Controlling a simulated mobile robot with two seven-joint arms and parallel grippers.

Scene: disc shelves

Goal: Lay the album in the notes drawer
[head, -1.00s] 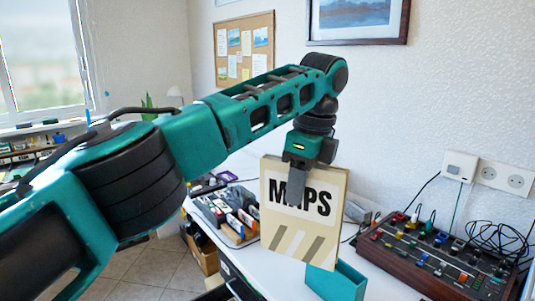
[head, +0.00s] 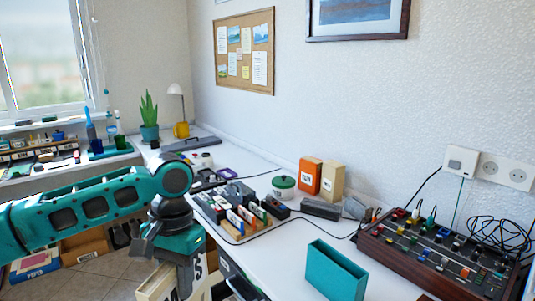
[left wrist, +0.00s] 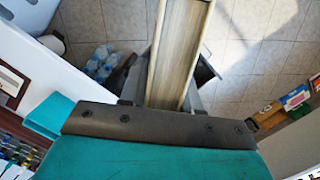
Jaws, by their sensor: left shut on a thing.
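My left gripper (head: 178,268) is shut on a cream album (head: 158,284) with large dark lettering. The gripper hangs low in front of the desk's front edge, and the album's lower part is cut off by the picture's bottom edge. In the left wrist view the album (left wrist: 180,50) shows edge-on, reaching away from the jaws above the tiled floor. I cannot read a notes label on any drawer. My right gripper is not in view.
Cardboard boxes (head: 88,243) stand on the floor at left.

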